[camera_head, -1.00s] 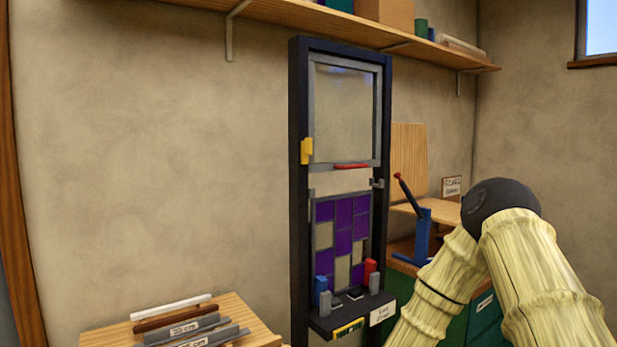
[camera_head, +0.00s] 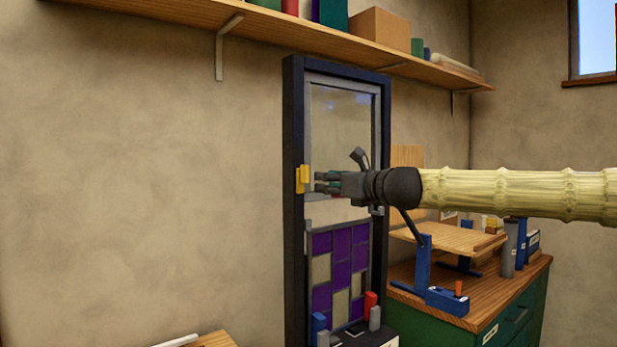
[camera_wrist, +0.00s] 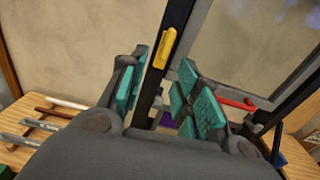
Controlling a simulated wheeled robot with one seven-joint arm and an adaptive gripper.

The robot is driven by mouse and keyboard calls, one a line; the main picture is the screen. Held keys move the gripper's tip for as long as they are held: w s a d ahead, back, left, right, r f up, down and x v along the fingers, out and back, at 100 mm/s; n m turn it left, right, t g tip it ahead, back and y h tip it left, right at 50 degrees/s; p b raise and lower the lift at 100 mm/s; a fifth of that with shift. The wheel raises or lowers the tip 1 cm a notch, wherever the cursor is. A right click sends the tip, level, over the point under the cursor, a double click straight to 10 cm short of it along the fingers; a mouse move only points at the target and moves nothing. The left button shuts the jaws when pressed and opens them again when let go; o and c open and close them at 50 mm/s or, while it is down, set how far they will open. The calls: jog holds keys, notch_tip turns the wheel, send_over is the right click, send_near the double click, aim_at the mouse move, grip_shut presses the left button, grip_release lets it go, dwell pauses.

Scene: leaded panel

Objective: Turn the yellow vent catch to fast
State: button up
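The yellow vent catch (camera_head: 302,179) sits on the left post of the dark frame (camera_head: 294,240), beside the lower left of the grey-edged vent pane (camera_head: 340,125). It also shows upright and slightly tilted in the wrist view (camera_wrist: 165,48). My gripper (camera_head: 319,182) is just to the right of the catch in the head view, pointing left at it. In the wrist view my gripper (camera_wrist: 160,90) has its green-padded fingers spread apart with nothing between them touching the catch, which lies beyond the fingertips. The red handle (camera_wrist: 237,103) shows at the vent's bottom.
A leaded panel of purple and clear panes (camera_head: 340,265) stands below the vent. A green workbench (camera_head: 500,300) with a blue stand (camera_head: 425,270) is at the right. A shelf (camera_head: 190,27) runs above. Strips lie on a side table (camera_wrist: 15,155). The wall left of the frame is clear.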

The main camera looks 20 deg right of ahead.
aim_at(308, 173)
jog(key=shift+d+r+p+x, duration=0.15)
jog(key=shift+r+p+x, duration=0.2)
jog(key=shift+x, duration=1.3)
jog(key=shift+d+r+p+x, duration=0.15)
jog(key=shift+r+p+x, duration=0.2)
jog(key=shift+x, duration=1.25)
jog(key=shift+d+r+p+x, duration=0.1)
jog(key=shift+r+p+x, duration=0.2)
jog(key=shift+x, duration=1.35)
jog(key=shift+w, duration=0.2)
jog(key=shift+c, duration=0.4)
